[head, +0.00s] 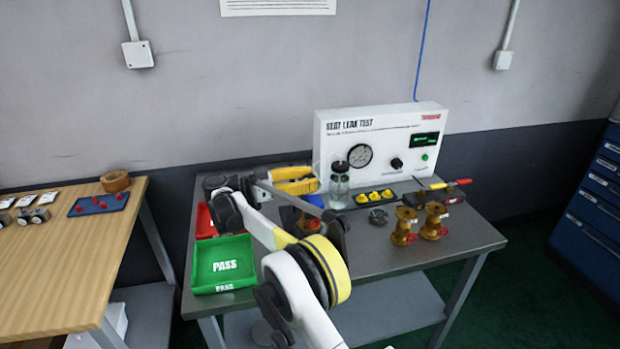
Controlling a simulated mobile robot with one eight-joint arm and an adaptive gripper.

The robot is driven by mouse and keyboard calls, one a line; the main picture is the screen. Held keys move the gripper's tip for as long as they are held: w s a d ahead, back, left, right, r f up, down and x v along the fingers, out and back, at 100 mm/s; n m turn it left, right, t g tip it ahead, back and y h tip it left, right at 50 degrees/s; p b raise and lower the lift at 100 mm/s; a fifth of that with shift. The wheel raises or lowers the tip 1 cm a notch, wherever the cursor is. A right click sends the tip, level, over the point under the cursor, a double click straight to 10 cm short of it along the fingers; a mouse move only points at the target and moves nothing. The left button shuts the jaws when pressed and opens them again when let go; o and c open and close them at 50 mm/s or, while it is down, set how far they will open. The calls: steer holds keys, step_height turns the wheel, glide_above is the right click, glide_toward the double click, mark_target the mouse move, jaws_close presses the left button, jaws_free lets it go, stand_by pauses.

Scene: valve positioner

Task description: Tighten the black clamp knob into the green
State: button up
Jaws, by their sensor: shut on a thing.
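My gripper (326,214) is at the clamp fixture in the middle of the metal bench, partly covered by my own white, yellow and black arm. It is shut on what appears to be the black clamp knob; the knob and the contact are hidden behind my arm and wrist. A blue part and a brass-coloured part (311,225) show just below the gripper. The white seat leak test panel (330,150) stands behind, with a round dial gauge (360,155). Its needle and any green band are too small to read.
A green PASS tray (246,248) and a red tray (206,224) lie left of my arm. A clear bottle (339,187), yellow parts (374,197), a black disc (378,216) and two brass valves (404,228) stand to the right. The bench's front right is clear.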

mark_target(311, 177)
stand_by(0.4)
steer(key=o, duration=1.2)
step_height(311, 177, up, 10)
